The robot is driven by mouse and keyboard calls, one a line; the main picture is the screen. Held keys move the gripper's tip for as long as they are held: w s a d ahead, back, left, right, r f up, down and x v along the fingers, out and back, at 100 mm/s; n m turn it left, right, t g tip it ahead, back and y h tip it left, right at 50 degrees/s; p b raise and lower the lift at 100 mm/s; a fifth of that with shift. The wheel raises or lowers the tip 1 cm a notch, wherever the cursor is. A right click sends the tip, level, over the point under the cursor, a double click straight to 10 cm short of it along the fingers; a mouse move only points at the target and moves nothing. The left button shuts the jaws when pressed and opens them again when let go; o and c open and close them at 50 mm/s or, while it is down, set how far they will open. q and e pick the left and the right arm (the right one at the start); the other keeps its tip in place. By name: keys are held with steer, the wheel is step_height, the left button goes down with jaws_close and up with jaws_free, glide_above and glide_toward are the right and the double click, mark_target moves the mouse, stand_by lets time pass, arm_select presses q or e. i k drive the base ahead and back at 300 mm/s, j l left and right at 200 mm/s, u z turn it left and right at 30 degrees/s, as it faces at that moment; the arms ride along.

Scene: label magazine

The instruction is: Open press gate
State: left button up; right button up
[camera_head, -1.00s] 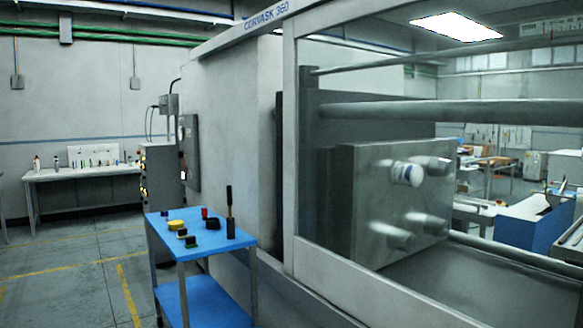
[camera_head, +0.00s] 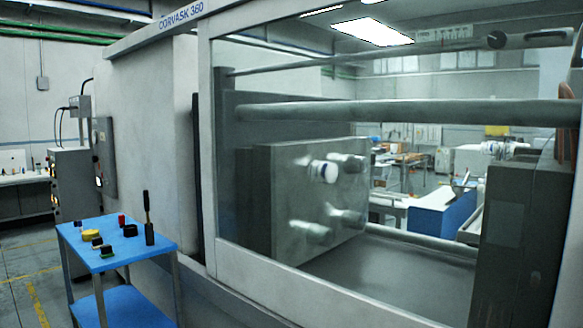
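The press gate (camera_head: 206,150) is a large light-grey framed window on the front of the machine. Its left post and lower rail show, and its right end lies beyond the picture or is not clear. It appears shut across the press opening. I cannot make out a handle for certain. Thick horizontal bars (camera_head: 400,112) run across inside. Neither of my grippers is in view.
A blue two-shelf cart (camera_head: 118,250) stands at the lower left, close to the machine front, with several small items and an upright dark tool (camera_head: 149,225) on top. A grey control cabinet (camera_head: 72,185) and a white bench (camera_head: 22,180) are behind it. Floor at the far left is clear.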

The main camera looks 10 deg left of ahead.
mark_target(307, 301)
steer(key=l+z, duration=0.1)
steer(key=z, duration=1.6)
steer(key=i+l, duration=0.2)
steer(key=i, duration=0.2)
